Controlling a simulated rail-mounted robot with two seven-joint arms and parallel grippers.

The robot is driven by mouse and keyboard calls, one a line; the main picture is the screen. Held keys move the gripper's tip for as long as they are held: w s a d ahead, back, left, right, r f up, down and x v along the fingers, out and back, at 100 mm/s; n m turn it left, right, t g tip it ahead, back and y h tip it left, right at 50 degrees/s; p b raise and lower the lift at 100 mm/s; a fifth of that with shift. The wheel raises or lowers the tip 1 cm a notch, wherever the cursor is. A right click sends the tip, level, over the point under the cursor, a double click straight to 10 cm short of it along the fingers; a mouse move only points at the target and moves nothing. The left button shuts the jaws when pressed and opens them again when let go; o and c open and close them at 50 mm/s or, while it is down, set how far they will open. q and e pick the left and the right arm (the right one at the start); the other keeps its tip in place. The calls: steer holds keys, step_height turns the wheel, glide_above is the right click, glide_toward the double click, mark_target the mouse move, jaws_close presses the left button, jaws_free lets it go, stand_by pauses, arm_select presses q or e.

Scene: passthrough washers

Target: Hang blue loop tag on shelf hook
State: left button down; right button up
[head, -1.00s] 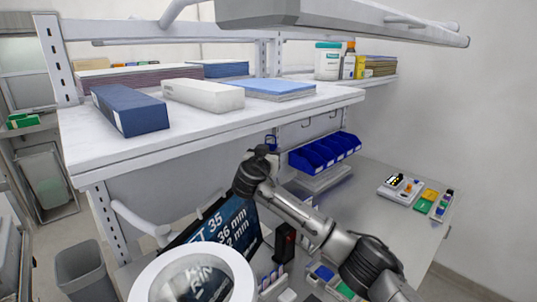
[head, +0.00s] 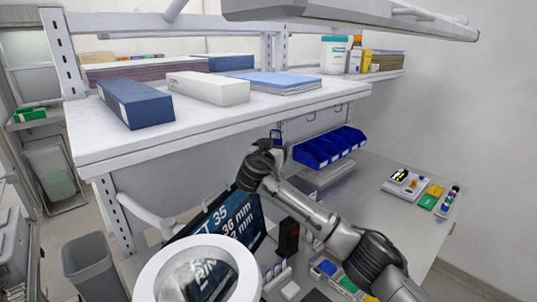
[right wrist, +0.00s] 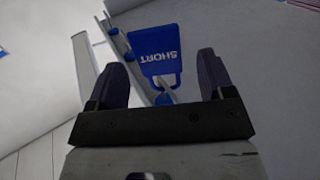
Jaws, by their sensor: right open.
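The blue loop tag (head: 276,133) shows under the shelf's front edge in the head view, just above my right gripper (head: 262,152). In the right wrist view the blue tag (right wrist: 165,50) bears the word SHORT, which reads upside down. A pale metal hook (right wrist: 163,87) meets the loop end of the tag, and the tag appears to hang on it. My right gripper (right wrist: 160,72) is open, one dark finger on each side of the tag's loop end, with gaps between. The exact hook contact is small and partly hidden. My left gripper is not in view.
The white shelf (head: 240,122) holds boxes and folders. More hooks (head: 311,116) and blue bins (head: 330,147) are right of the tag. A monitor (head: 228,222) and a white ring-shaped magnifier (head: 150,275) stand below. The bench (head: 385,222) has bare room at right.

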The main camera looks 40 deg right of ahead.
steer(key=b+v, duration=0.3)
steer(key=v, duration=1)
steer(key=shift+a+b, duration=0.2)
steer(key=shift+b, duration=0.15)
steer(key=shift+s+f, duration=0.15)
